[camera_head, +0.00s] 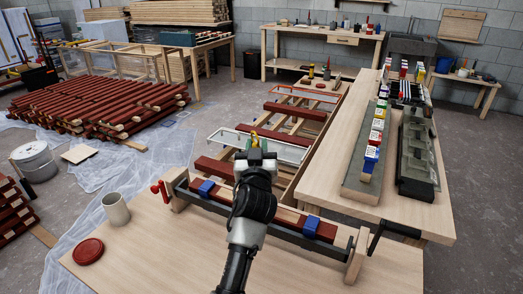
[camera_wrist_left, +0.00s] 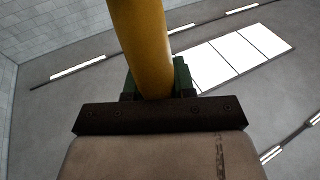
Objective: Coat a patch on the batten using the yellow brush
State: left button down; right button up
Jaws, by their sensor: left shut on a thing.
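My left gripper (camera_head: 255,150) is shut on the yellow brush (camera_head: 254,138), above and beyond the middle of the clamped batten. In the left wrist view the brush shows large, with its yellow handle (camera_wrist_left: 143,45), a dark riveted ferrule (camera_wrist_left: 160,115) and tan bristles (camera_wrist_left: 150,158). The dark red batten (camera_head: 288,217) lies across the workbench (camera_head: 160,245) in a holder with two blue clamps. My arm hides its middle, so I cannot tell whether any patch there is coated. My right gripper is not in view.
A beige cup (camera_head: 116,209) and a round dark red lid (camera_head: 88,251) are at the bench's left. A side table (camera_head: 394,205) at right carries coloured containers and dark trays. Red battens (camera_head: 110,103) are stacked on the floor at left. The bench's front right is clear.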

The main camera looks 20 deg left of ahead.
pick_arm(q)
jog(key=w+a+p, duration=0.1)
jog(key=a+p, duration=0.2)
jog(key=a, duration=1.1)
jog(key=shift+a+f+p, duration=0.3)
jog(key=shift+f, duration=0.05)
dwell(0.9)
jog(key=r+p, duration=0.2)
jog(key=r, duration=0.1)
jog(key=r+p, duration=0.3)
jog(key=shift+s, duration=0.2)
notch_tip(320, 180, up, 3)
jog(key=p, duration=0.3)
jog(key=shift+s, duration=0.1)
dwell(0.3)
jog(key=shift+f, duration=0.1)
dwell(1.0)
